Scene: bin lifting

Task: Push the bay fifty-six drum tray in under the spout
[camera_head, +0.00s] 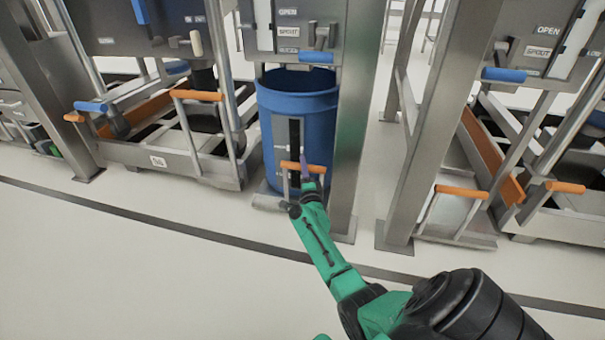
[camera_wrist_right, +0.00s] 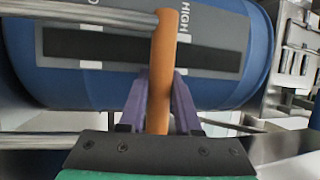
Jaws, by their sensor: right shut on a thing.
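A blue drum (camera_head: 272,104) stands upright on a low metal tray (camera_head: 268,202), beneath a grey cabinet with a SPOUT label (camera_head: 288,31). An orange handle (camera_head: 318,168) on steel bars rises at the tray's front. My right gripper (camera_head: 305,172) is shut on this handle, in front of the drum. In the right wrist view, the purple fingers (camera_wrist_right: 160,95) close on both sides of the orange handle (camera_wrist_right: 164,55), and the drum (camera_wrist_right: 85,90) fills the background. I cannot read a bay number on this tray. My left gripper is out of view.
A steel post (camera_head: 350,130) stands close to the drum's right. A neighbouring tray (camera_head: 205,172) with a small number plate sits left, and another orange-handled tray (camera_head: 455,232) sits right. The pale floor (camera_head: 130,270) in front is clear, crossed by a dark line.

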